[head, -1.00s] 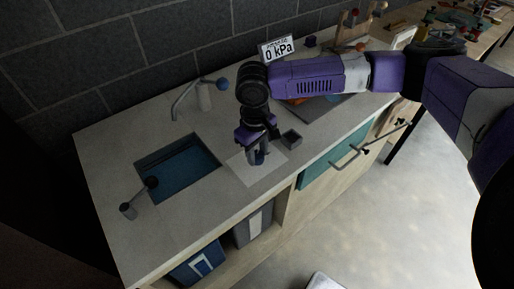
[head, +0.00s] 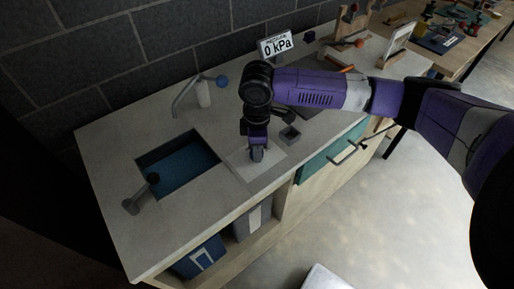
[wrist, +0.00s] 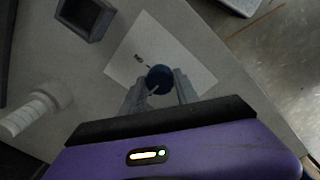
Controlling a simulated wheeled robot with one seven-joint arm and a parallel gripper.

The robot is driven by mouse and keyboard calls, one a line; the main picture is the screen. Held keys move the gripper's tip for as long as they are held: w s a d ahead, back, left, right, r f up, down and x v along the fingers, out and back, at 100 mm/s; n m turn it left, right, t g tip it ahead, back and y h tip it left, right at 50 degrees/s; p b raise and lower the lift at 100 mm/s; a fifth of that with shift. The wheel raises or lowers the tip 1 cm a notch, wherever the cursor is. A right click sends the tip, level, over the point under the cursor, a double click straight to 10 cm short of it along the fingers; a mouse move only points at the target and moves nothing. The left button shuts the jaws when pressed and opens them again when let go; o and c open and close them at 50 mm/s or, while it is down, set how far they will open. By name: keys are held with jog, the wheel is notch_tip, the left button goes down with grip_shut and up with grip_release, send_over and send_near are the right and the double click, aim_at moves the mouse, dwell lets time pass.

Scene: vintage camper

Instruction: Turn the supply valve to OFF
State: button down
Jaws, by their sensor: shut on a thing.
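The supply valve shows as a round dark blue knob (wrist: 159,79) on a white plate (wrist: 187,57) in the wrist view. Short dark lettering lies beside the knob, too small to read surely. My gripper (wrist: 160,88) has one finger on each side of the knob and is shut on it. In the head view my gripper (head: 257,155) points down at the white plate (head: 243,170) right of the sink and hides most of the knob. The knob's pointing direction cannot be told.
A sink (head: 181,170) with a lever (head: 134,204) lies left of the plate. A faucet (head: 186,97) stands behind it. A small dark open box (head: 290,136) sits close right of my gripper. A sign (head: 276,45) reading 0 kPa stands at the back.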

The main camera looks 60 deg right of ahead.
jog(key=shift+n, duration=0.4)
jog(key=c, duration=0.9)
grip_release()
jog(key=shift+r, duration=0.1)
jog(key=r, duration=0.3)
jog(key=r+b, duration=0.1)
jog(key=r, duration=0.3)
jog(key=shift+s+a+r, duration=0.15)
jog(key=shift+s+r, duration=0.05)
jog(key=shift+r, duration=0.1)
